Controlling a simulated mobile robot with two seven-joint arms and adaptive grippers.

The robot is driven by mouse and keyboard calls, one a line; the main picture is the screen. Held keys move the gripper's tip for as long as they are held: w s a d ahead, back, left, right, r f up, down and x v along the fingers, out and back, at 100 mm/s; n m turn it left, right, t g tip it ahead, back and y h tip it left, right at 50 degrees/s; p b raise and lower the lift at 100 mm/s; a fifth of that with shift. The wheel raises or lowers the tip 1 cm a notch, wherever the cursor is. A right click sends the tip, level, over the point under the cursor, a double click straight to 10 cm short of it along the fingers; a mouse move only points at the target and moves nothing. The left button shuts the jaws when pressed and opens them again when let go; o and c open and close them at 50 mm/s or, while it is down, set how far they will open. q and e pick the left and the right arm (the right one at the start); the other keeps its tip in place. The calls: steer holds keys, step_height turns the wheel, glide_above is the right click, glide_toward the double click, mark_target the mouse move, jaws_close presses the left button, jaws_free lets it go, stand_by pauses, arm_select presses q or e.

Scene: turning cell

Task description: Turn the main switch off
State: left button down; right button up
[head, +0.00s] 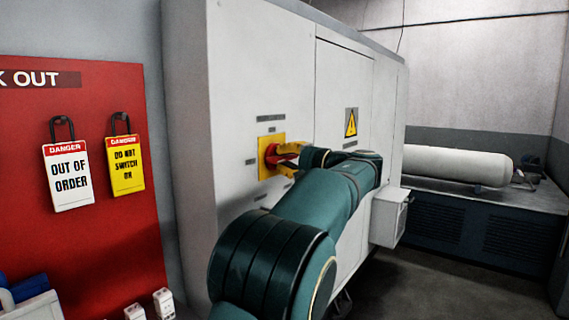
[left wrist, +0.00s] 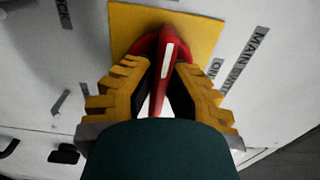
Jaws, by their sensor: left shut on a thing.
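The main switch is a red rotary handle (head: 272,154) on a yellow square plate (head: 263,171) on the side of the grey-white cabinet. In the left wrist view the red handle (left wrist: 167,62) with a white stripe stands between the yellow toothed fingers of my left gripper (left wrist: 161,95), in front of the yellow plate (left wrist: 205,34). My left gripper (head: 288,162) is shut on the handle. In the head view my teal arm hides part of the cabinet, and the fingers are partly covered. Labels "MAIN SW..." and "ON" are near the plate in the wrist view. My right gripper is out of view.
A red lockout board (head: 95,240) at left holds a white "OUT OF ORDER" tag (head: 69,177) and a yellow "DO NOT SWITCH ON" tag (head: 127,165). White padlock-like blocks (head: 163,303) sit below. A yellow warning sign (head: 351,122) is on the cabinet. Open floor (head: 440,285) lies at right.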

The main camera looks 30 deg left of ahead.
arm_select(q)
steer(key=shift+r, duration=0.1)
stand_by(0.3)
steer(key=c, duration=1)
jaws_free()
steer(key=shift+a, duration=0.1)
steer(key=d, duration=1.2)
steer(key=shift+s, duration=0.45)
